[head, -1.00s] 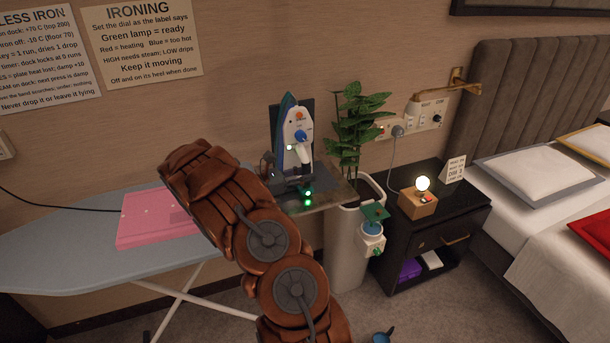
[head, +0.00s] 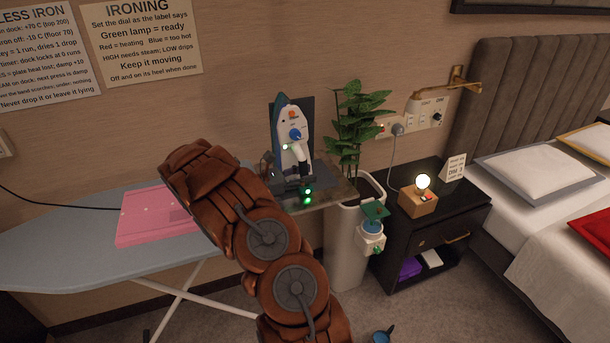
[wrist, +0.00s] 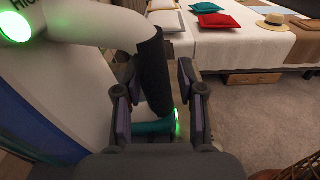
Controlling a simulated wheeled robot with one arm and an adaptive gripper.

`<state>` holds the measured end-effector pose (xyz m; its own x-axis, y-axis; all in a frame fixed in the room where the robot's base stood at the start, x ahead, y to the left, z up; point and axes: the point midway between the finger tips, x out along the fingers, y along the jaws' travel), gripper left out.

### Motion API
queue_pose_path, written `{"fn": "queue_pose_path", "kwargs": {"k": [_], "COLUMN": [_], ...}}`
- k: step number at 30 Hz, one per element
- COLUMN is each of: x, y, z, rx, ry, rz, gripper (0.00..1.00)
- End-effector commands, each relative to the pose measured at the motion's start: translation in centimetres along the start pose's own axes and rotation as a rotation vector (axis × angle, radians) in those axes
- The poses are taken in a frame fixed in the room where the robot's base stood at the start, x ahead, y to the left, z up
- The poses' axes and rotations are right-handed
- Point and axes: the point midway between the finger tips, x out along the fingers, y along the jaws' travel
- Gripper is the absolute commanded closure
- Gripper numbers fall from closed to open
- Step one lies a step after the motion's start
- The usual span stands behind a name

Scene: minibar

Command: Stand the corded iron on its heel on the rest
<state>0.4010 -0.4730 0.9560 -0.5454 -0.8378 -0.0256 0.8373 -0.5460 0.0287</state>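The corded iron (head: 284,128), white and blue with a blue dial and a small lit green lamp, stands nose up at the board's right end. Its soleplate side faces a dark upright panel (head: 308,108) of the rest (head: 322,180). The iron's heel is partly hidden, so I cannot tell whether it bears fully on the rest. In the wrist view the iron's white body (wrist: 75,85) and black handle grip (wrist: 152,75) are close. My gripper (wrist: 160,105) has its fingers on both sides of the handle, with a narrow gap showing on the right.
The ironing board (head: 60,240) carries a pink folded cloth (head: 150,215) and a dark cord. A plant in a tall pot (head: 347,245) and a black nightstand (head: 440,215) with a lit lamp (head: 422,184) stand to the right. Beyond is the bed (head: 540,210).

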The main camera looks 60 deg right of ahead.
Motion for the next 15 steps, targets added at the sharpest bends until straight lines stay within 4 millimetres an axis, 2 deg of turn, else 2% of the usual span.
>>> {"fn": "queue_pose_path", "kwargs": {"k": [1,4,15], "x": [0.00,0.00,-0.38], "y": [-0.02,-0.03,-0.04], "z": [-0.04,-0.06,-0.19], "rx": [-0.001,-0.001,-0.003], "ry": [0.000,0.001,0.003], "rz": [-0.001,-0.001,-0.001], "gripper": [0.53,0.43,0.43]}}
